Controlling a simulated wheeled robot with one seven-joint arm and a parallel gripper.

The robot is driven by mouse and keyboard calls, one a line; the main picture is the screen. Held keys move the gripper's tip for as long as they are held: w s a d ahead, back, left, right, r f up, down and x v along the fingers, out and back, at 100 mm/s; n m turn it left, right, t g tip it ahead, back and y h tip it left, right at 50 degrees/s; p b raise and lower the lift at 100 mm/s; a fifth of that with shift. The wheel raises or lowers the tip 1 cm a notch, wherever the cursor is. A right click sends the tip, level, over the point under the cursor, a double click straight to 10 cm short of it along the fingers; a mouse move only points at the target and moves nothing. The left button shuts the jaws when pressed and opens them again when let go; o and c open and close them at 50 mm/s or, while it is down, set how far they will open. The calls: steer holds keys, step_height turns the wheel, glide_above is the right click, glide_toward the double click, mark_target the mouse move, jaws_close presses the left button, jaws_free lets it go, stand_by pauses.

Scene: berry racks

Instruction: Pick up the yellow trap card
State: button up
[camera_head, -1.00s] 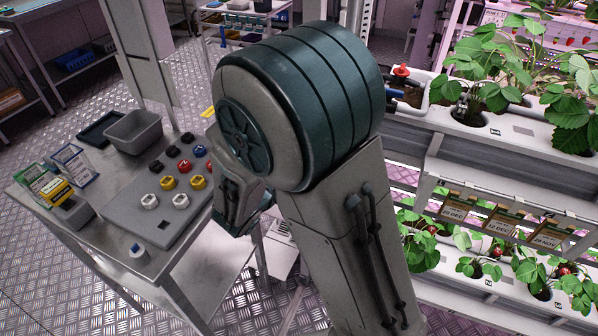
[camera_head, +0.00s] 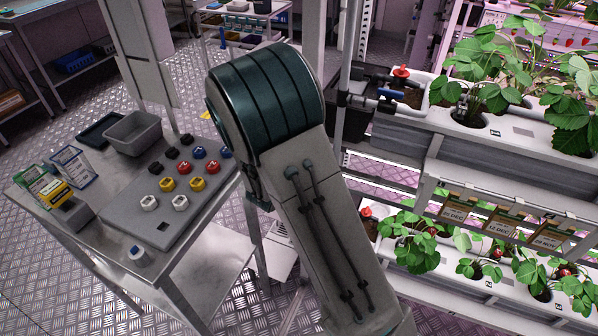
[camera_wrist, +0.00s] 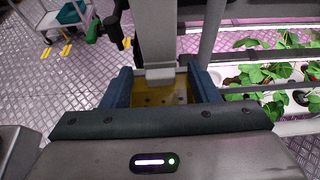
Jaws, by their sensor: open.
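A yellow panel with dark specks, which looks like the trap card (camera_wrist: 171,96), shows between the fingers of my gripper (camera_wrist: 162,88) in the wrist view. A pale upright post or bracket (camera_wrist: 158,40) stands just above and in front of it. My gripper's two blue fingers are apart, one on each side of the panel. I cannot tell whether they touch it or how deep it sits between them. In the head view my arm hides the card and most of the gripper.
A metal table (camera_head: 205,268) at left carries a button panel (camera_head: 125,215), a grey bin (camera_head: 134,130) and card stands with a yellow block (camera_head: 54,191). Strawberry racks (camera_head: 470,165) with date cards fill the right. A metal post (camera_head: 345,90) rises beside my arm.

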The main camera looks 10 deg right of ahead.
steer(key=c, duration=1)
steer(key=shift+c, duration=0.2)
steer(key=shift+r, duration=0.15)
